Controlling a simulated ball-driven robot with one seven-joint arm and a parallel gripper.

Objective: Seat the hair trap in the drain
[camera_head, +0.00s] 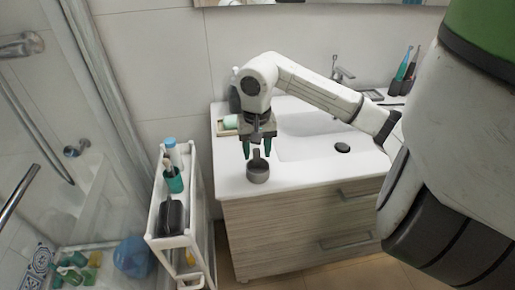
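A small grey cup-shaped piece with an upright stem (258,174), which looks like the hair trap, stands on the front left of the white washbasin counter. My gripper (257,149) is above it, pointing down, with its two teal fingers apart. The top of the stem is between or just below the fingertips; I cannot tell whether they touch it. A dark round drain (342,148) shows in the sink basin to the right. Whether it is open or covered is too small to tell.
A faucet (341,72) rises behind the basin. A soap tray (228,130) sits at the counter's left back. A cup with toothbrushes (402,82) stands at the back right. A white cart (168,243) with bottles is left of the vanity. The counter front is mostly clear.

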